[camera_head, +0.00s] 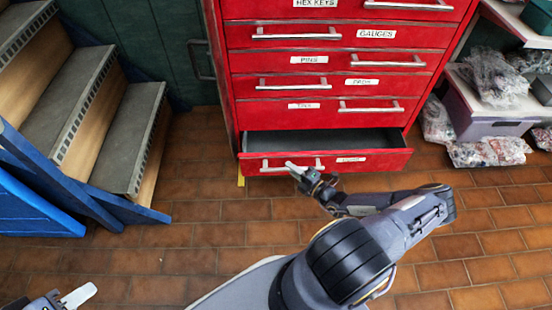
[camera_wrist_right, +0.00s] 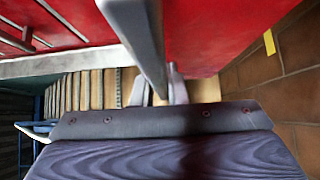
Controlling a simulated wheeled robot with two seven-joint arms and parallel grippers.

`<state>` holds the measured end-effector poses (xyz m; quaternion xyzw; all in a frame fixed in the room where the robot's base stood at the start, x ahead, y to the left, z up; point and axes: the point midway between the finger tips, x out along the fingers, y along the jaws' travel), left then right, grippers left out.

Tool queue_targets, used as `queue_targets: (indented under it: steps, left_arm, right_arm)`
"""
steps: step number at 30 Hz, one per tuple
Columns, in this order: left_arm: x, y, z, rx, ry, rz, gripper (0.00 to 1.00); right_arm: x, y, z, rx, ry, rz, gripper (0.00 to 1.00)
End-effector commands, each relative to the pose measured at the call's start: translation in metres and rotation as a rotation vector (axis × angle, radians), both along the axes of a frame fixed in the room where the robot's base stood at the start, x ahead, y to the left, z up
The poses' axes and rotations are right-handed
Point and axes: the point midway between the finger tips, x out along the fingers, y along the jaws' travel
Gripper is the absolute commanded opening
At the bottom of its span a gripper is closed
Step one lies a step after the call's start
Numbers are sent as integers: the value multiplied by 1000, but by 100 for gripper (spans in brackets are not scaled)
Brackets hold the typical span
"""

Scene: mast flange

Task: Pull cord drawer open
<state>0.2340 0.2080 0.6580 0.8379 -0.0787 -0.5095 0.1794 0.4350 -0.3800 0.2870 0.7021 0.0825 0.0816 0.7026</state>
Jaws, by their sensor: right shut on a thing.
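The red drawer cabinet (camera_head: 330,100) stands at the back centre in the head view. Its bottom drawer (camera_head: 385,160) is pulled partly out, and its grey interior shows. The label on that drawer is too blurred to read surely. My right gripper (camera_head: 292,167) is at the left part of this drawer's front, shut on its bar handle (camera_head: 310,164). In the right wrist view the handle (camera_wrist_right: 145,40) runs down to my right fingers (camera_wrist_right: 157,88) against the red front. My left gripper (camera_head: 62,303) shows only partly at the bottom left corner, away from the cabinet. Its jaw opening is not clear.
Grey-topped steps (camera_head: 128,130) with a blue frame (camera_head: 90,200) stand at the left. A shelf with a grey-purple bin (camera_head: 485,112) and bagged items (camera_head: 490,152) is at the right. The brown tile floor (camera_head: 215,230) in front of the drawer is free apart from my arm.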

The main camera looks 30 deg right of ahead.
Motion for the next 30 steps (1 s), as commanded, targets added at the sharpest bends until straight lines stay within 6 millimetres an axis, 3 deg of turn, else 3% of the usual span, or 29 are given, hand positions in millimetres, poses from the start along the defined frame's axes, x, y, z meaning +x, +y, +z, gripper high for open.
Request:
queue_targets:
  steps: [1, 6, 15, 21, 30]
  left_arm:
    - [0, 0, 12, 0, 0, 0, 36]
    - [0, 0, 28, 0, 0, 0, 36]
    - [0, 0, 37, 0, 0, 0, 36]
    - [0, 0, 39, 0, 0, 0, 36]
    - [0, 0, 39, 0, 0, 0, 36]
  right_arm:
    - [-17, 5, 5, 0, 6, 0, 0]
    - [-66, 33, 5, 3, 4, 1, 0]
    - [-131, 73, 2, 0, 1, 0, 0]
    - [-154, 87, 1, -1, 0, 0, 0]
    - [-162, 93, 1, -3, -2, 0, 0]
